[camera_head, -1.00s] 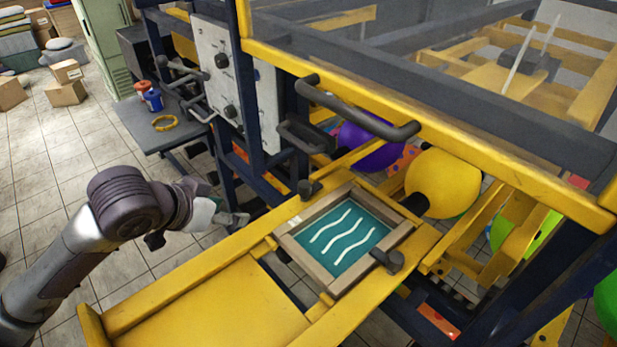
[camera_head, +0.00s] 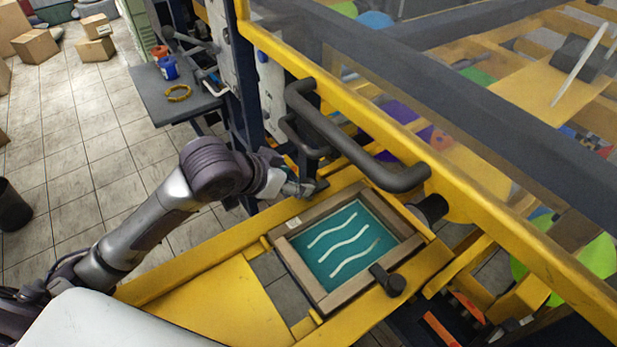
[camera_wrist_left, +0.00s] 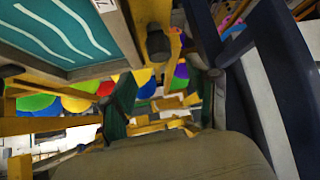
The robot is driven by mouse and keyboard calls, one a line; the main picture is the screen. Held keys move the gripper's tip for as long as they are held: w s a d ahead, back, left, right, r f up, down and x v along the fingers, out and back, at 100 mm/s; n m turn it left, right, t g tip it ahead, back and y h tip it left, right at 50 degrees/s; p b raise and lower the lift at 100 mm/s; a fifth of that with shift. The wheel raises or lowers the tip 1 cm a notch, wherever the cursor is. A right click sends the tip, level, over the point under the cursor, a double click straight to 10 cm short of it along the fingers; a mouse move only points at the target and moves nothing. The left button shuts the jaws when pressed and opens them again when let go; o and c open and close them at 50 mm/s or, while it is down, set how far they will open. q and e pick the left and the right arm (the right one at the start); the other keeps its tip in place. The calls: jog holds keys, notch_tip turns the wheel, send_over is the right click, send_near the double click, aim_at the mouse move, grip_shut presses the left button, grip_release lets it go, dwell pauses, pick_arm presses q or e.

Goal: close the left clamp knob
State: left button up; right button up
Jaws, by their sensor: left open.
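The printing screen (camera_head: 347,237) is a wooden frame around a teal sheet with wavy white lines, set in the yellow bench; part of it shows in the left wrist view (camera_wrist_left: 75,30). The black left clamp knob (camera_wrist_left: 158,45) is by the frame's corner in the left wrist view. In the head view it is hard to separate from the gripper. My left gripper (camera_head: 302,187) is open at that corner. In the left wrist view its fingers (camera_wrist_left: 166,88) are spread, with the knob above and between them; no contact shows. My right gripper is not in view.
Another black clamp knob (camera_head: 388,280) is on the frame's near right side. A thick dark handle bar (camera_head: 350,140) on the yellow rail (camera_head: 400,150) runs just behind my left gripper. A side table (camera_head: 180,95) with bottles and a yellow ring stands at the left.

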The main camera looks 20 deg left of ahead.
aim_at(308, 182)
pick_arm(q)
jog(key=p+x, duration=0.1)
jog(key=x, duration=0.5)
jog(key=shift+w+r, duration=0.1)
jog(key=shift+w, duration=0.05)
jog(key=shift+w+d+f, duration=0.1)
jog(key=shift+f, duration=0.15)
jog(key=shift+c, duration=0.2)
grip_shut()
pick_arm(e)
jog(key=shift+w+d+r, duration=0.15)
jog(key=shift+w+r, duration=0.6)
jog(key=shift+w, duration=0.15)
